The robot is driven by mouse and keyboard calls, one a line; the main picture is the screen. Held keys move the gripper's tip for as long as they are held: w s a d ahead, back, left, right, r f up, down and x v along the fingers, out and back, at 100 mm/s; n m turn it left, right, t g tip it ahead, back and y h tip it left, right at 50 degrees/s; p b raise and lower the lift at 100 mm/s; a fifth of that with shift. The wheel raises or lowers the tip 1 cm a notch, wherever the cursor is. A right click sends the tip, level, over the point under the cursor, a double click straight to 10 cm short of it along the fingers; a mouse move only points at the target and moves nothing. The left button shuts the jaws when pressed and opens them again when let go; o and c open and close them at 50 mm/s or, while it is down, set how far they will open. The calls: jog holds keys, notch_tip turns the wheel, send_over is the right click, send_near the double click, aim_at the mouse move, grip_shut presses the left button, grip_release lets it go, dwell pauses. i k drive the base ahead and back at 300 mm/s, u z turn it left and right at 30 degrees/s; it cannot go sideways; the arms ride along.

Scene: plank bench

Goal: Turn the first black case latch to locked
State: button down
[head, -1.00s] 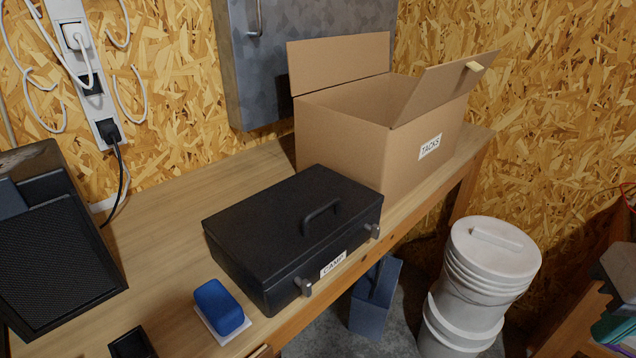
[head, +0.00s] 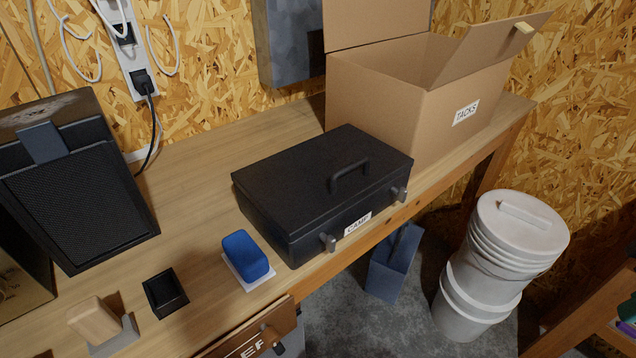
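The black case (head: 318,186) lies shut on the plank bench (head: 178,190), a handle (head: 350,174) on its lid and a label reading CAMP on its front. Two grey latches sit on its front face, one at the left (head: 327,242) and one at the right (head: 400,194). Whether each latch is locked cannot be told at this size. My gripper is not in view.
A blue block (head: 246,254) on a white base and a small black open box (head: 165,293) stand left of the case. An open cardboard box (head: 385,118) labelled TACKS stands behind it. A white bucket (head: 500,255) stands on the floor at right.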

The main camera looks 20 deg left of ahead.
aim_at(330, 240)
jog(key=u, duration=1.75)
jog(key=k, duration=0.8)
jog(key=z, duration=1.55)
